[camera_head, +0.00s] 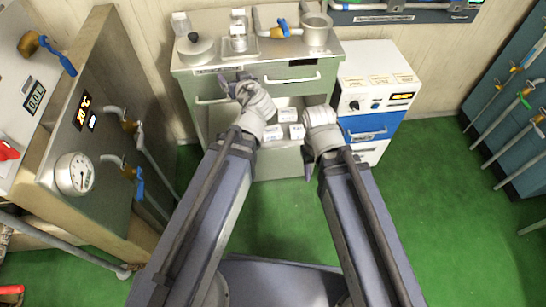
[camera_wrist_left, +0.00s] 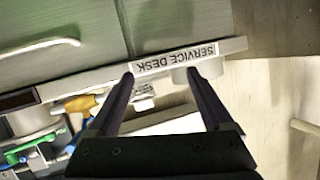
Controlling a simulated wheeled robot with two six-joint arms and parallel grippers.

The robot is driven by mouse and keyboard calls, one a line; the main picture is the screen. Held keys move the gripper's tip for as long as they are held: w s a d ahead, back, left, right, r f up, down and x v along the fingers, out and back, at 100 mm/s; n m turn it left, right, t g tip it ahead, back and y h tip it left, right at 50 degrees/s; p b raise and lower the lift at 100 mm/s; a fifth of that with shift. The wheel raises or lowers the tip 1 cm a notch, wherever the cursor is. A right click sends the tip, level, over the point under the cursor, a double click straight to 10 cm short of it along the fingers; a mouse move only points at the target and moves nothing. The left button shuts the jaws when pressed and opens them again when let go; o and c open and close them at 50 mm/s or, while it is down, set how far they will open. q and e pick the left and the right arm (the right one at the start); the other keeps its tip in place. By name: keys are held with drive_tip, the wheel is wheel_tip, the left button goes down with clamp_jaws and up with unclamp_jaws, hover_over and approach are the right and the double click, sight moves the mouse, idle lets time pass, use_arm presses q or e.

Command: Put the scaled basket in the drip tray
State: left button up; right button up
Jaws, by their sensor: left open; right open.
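On the service desk a shallow square tray (camera_head: 253,54), seemingly the drip tray, holds a small grey metal vessel (camera_head: 239,44). I cannot tell whether this vessel or the grey open-topped cylinder (camera_head: 316,35) at the right is the scaled basket. My left gripper (camera_head: 236,84) is open and empty at the desk's front edge, in front of the tray. In the left wrist view its fingers (camera_wrist_left: 160,73) stand apart before the upside-down SERVICE DESK label (camera_wrist_left: 175,60). My right gripper (camera_head: 308,168) is open, low in front of the desk's right side; its fingers are partly hidden.
A lidded round pot (camera_head: 196,50) stands at the desk's left. A brass pipe with a blue valve (camera_head: 283,28) lies behind. An open drawer below holds several white blocks (camera_head: 297,131). A blue-and-white cabinet (camera_head: 372,90) stands to the right.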

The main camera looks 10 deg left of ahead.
use_arm(q)
drive_tip(key=s+d+f+m+g+h, duration=0.3)
drive_tip(key=s+d+f+g, duration=0.3)
drive_tip(key=s, duration=0.4)
drive_tip(key=s+d+f+m+g+h, duration=0.3)
drive_tip(key=s+d+f+m+g, duration=0.2)
drive_tip(key=s+d+f, duration=0.3)
drive_tip(key=s+d+g, duration=0.1)
drive_tip(key=s, duration=0.1)
drive_tip(key=shift+s+f, duration=0.2)
drive_tip(key=shift+s, duration=0.1)
drive_tip(key=shift+a+r, duration=0.1)
use_arm(e)
drive_tip(key=shift+r, duration=0.1)
